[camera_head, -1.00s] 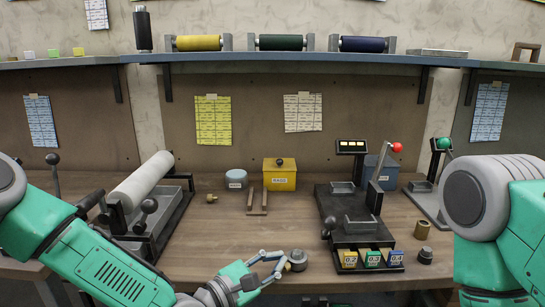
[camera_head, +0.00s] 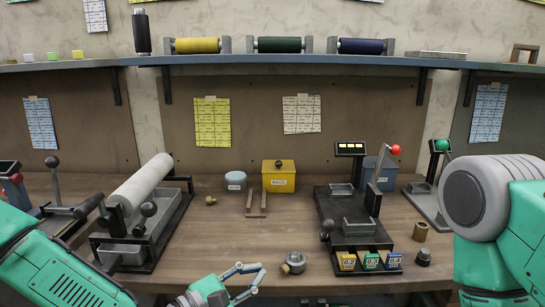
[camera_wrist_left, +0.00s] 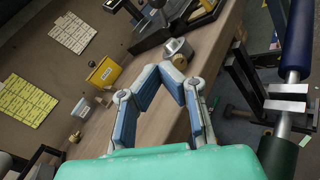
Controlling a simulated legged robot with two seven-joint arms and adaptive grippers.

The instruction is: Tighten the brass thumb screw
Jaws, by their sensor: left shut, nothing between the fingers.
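A small brass piece that looks like the thumb screw (camera_head: 210,200) lies on the wooden bench, right of the white roller. It also shows in the left wrist view (camera_wrist_left: 76,137). A round grey metal part (camera_head: 293,262) with a small knob stands near the bench's front edge; it appears beyond my fingertips in the left wrist view (camera_wrist_left: 178,50). My left gripper (camera_head: 262,272) is shut and empty, left of the grey part and apart from it. Its tips come together in the left wrist view (camera_wrist_left: 162,72). My right arm shows at the right, but its gripper is out of view.
The white roller (camera_head: 142,187) sits in a dark frame at left. A dark press stand (camera_head: 350,235) with several coloured blocks is at right. A yellow box (camera_head: 279,180) and blue tin (camera_head: 235,180) stand at the back. A brass cylinder (camera_head: 420,232) is right.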

